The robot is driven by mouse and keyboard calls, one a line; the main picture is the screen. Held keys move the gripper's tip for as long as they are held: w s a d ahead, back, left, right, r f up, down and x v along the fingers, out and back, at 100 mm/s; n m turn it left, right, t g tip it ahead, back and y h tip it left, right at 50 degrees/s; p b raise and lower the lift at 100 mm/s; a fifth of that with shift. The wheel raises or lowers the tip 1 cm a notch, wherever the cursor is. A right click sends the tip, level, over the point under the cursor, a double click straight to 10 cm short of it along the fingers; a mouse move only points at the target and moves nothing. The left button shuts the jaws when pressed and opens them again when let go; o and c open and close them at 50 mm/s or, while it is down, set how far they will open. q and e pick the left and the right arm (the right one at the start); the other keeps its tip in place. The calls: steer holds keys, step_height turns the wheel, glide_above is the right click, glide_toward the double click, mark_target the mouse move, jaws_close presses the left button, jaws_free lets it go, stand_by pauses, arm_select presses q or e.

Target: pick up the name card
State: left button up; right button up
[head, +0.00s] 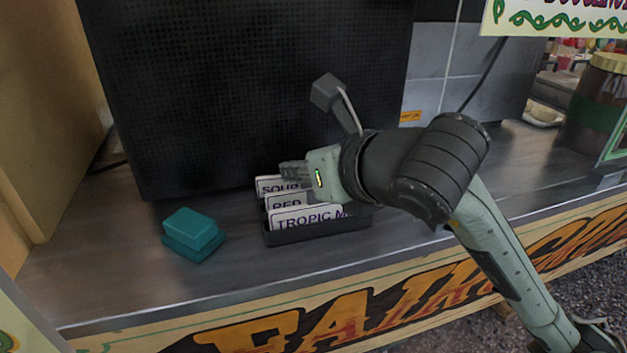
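Several white name cards with dark lettering stand in rows in a black holder (290,238) on the counter. The front card (300,219) reads "TROPIC M…", its right end hidden. The middle card (284,202) starts with "RED" and the back card (266,186) with "SOUR"; my gripper covers their right parts. My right gripper (293,172) reaches in from the right, its fingers just above and behind the cards. I cannot tell whether it touches a card or how far its fingers are apart. My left gripper is not in view.
A teal two-part block (194,231) lies left of the holder. A large black mesh panel (250,90) stands close behind. A brown jar (597,105) stands at the far right. The counter (110,260) is clear at the front left.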

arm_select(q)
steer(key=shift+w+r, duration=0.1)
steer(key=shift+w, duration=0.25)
arm_select(e)
steer(key=shift+c, duration=0.5)
